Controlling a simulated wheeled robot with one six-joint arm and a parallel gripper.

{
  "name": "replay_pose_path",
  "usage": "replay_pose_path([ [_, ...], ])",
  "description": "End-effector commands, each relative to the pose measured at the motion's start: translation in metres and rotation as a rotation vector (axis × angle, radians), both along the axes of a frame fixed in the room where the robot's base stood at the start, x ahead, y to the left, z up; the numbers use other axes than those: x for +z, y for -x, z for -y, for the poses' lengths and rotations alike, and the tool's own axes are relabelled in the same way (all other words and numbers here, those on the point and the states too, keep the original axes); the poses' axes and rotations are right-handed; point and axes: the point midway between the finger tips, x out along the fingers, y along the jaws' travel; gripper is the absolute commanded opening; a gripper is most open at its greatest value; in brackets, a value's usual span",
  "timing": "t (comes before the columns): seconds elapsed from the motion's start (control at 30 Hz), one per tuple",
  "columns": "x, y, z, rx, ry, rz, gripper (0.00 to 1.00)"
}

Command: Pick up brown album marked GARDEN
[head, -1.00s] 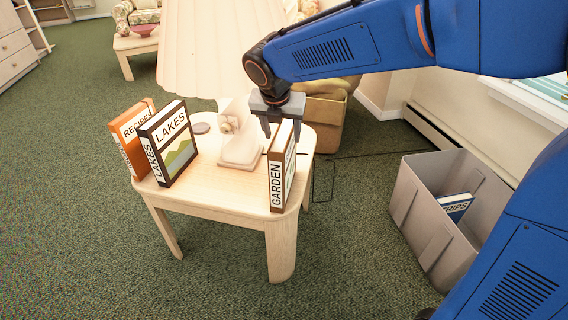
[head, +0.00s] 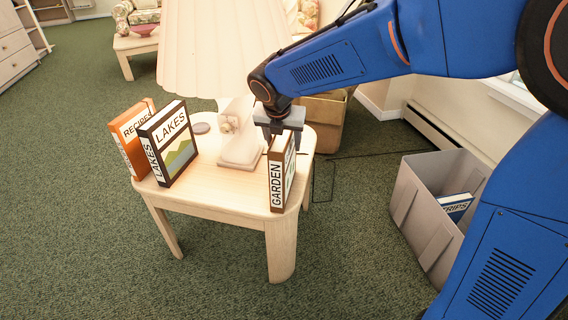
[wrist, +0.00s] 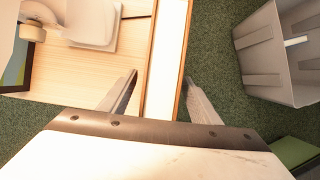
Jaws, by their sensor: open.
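The brown album marked GARDEN (head: 277,182) stands upright at the right front corner of the small wooden table (head: 222,188). My gripper (head: 281,140) is open and points down at the top of the album, near its far end. In the wrist view the album (wrist: 168,50) runs as a pale strip with brown edges between the two fingers of my gripper (wrist: 160,95), one on each side. I cannot tell whether either finger touches it.
An orange RECIPES album (head: 127,138) and a dark LAKES album (head: 172,150) stand at the table's left. A lamp with a pale base (head: 240,152) stands behind the album. A grey bin (head: 425,215) with a blue album (head: 456,205) is on the floor at right.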

Motion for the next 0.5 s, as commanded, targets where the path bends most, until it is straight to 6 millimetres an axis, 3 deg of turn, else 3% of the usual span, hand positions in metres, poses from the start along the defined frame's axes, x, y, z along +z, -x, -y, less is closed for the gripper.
replay_pose_path([
  [0.5,-0.003,0.0,0.0,0.0,0.0,0.0,0.57],
])
